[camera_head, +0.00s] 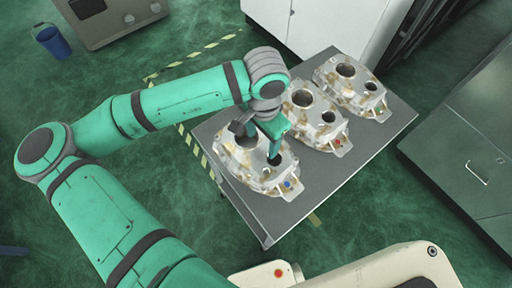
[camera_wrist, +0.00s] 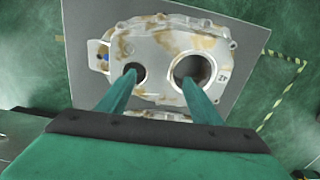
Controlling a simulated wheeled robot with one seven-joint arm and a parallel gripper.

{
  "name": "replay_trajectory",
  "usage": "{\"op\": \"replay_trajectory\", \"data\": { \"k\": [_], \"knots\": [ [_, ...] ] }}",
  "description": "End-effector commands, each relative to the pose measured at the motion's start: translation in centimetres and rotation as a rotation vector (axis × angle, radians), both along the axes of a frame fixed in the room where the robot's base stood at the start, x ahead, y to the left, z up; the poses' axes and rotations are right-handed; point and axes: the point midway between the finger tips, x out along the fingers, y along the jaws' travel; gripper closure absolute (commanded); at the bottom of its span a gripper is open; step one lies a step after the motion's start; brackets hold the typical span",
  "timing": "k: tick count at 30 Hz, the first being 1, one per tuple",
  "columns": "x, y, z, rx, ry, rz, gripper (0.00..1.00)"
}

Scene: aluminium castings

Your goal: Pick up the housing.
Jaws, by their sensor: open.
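Three cast aluminium housings with brownish stains stand in a row on a grey table (camera_head: 325,181). The nearest housing (camera_head: 233,163) has a blue dot on its tab. The middle housing (camera_head: 318,138) has a red dot, and the far housing (camera_head: 359,93) stands at the back right. My gripper (camera_head: 262,146) is over the nearest housing. In the wrist view, my gripper (camera_wrist: 159,79) is open, with one finger at each round hole of this housing (camera_wrist: 155,45) and the web between them. How deep the fingertips sit is hard to tell.
A white cabinet (camera_head: 335,25) stands behind the table, and a grey-green cabinet (camera_head: 465,150) is to the right. A blue bin (camera_head: 53,42) is at the far left. Yellow-striped tape (camera_head: 190,58) marks the green floor. The table's right front part is bare.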

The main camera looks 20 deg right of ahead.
Motion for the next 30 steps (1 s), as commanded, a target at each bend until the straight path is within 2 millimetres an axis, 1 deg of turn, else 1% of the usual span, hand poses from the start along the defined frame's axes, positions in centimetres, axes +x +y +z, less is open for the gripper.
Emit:
{"op": "replay_trajectory", "data": {
  "k": [1,3,10,15,19,22,28,29,30],
  "knots": [
    [0.0,0.0,-0.7,0.0,0.0,0.001,0.41],
    [0.0,0.0,-1.4,0.0,0.001,0.0,0.41],
    [0.1,-0.2,-2.9,-0.001,0.001,0.0,0.41],
    [0.2,-0.8,-5.3,-0.001,0.0,-0.003,0.41],
    [0.2,-0.8,-6.7,-0.002,-0.001,-0.002,0.41],
    [0.2,-0.8,-7.2,-0.002,-0.001,-0.002,0.41],
    [0.2,-0.8,-7.3,-0.003,-0.001,-0.002,0.41],
    [0.2,-0.8,-7.3,-0.003,-0.001,-0.002,0.43],
    [0.2,-0.8,-7.3,-0.003,-0.001,-0.002,0.53]
  ]
}}
